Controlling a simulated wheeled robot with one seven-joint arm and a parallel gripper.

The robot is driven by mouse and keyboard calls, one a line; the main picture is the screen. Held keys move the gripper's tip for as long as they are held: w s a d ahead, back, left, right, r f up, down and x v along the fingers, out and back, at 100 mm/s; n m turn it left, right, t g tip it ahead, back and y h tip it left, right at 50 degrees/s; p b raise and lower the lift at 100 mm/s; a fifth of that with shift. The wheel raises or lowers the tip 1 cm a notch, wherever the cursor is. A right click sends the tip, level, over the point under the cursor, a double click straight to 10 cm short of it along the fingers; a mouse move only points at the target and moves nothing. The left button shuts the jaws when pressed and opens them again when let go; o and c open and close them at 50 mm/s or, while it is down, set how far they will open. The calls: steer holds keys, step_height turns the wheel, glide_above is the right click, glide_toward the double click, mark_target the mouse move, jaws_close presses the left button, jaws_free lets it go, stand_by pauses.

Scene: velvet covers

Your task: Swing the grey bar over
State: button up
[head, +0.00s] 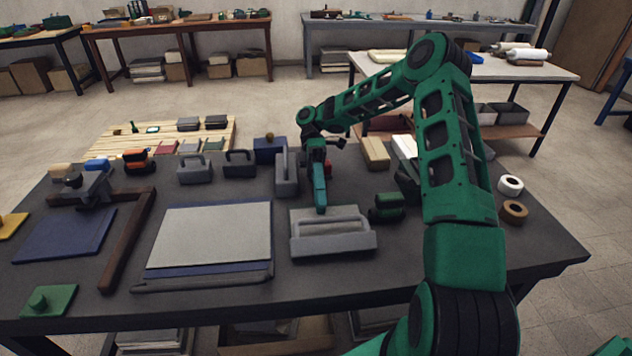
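My gripper (320,208) points down over the back edge of a low grey fixture (333,232) right of the table's middle. I cannot tell whether it touches the fixture or whether its fingers are apart. A thick grey bar (333,246) lies across the fixture's front, with a paler flat surface behind it. Another, darker bar (203,281) runs along the front of a pale grey board (212,236) to the left, over a dark blue sheet. Which bar the task means is not clear from this view.
An upright grey block (287,175) stands left of my gripper, and a green roller-like thing (387,207) lies right of the fixture. A brown L-shaped frame (128,240) and blue sheet (64,234) lie at left. Tape rolls (511,185) sit at right. The front right tabletop is clear.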

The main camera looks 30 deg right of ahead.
steer(key=v, duration=0.7)
steer(key=shift+w, duration=0.1)
